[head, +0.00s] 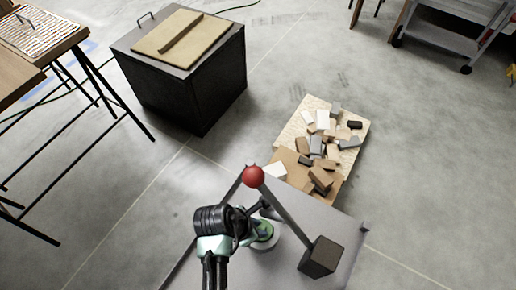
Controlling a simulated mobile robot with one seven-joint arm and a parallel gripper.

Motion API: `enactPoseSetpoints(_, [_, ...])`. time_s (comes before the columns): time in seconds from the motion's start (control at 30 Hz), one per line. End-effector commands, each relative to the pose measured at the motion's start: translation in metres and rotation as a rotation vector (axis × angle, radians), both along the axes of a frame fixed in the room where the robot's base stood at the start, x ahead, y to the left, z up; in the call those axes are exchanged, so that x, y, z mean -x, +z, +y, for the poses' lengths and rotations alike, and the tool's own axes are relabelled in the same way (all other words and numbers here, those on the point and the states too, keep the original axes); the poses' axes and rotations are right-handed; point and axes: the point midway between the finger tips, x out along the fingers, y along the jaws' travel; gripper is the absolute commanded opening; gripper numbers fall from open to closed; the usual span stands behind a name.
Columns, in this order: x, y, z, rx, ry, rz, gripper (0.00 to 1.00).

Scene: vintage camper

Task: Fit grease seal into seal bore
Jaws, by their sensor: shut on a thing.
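My gripper (265,207) is the small dark end of my arm, low over a grey work surface (338,217) at the bottom centre of the head view. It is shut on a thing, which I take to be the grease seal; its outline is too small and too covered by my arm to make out. A round pale-green and grey part (263,236) shows just below the gripper; I cannot tell if it is part of my wrist. I cannot make out the seal bore.
A grey bar with a red ball (253,176) slants down to a dark block (321,256), right of my gripper. A board (287,137) with loose wooden blocks lies beyond. A black box (190,95) stands at the upper left, and a grey cart (445,38) at the upper right.

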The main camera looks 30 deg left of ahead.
Motion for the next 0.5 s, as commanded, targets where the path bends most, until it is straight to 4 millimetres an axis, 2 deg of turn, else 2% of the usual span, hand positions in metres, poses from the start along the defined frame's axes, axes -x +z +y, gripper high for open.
enactPoseSetpoints(0.07, [0.0000,-0.0094,0.0000,0.001,0.000,0.000,0.00])
enactPoseSetpoints(0.43, [0.0000,-0.0126,0.0004,0.001,0.000,-0.001,0.00])
enactPoseSetpoints(0.47, [0.0001,-0.0127,0.0003,0.001,0.000,-0.001,0.29])
enactPoseSetpoints(0.5, [0.0001,-0.0124,0.0003,0.001,0.000,-0.001,0.36])
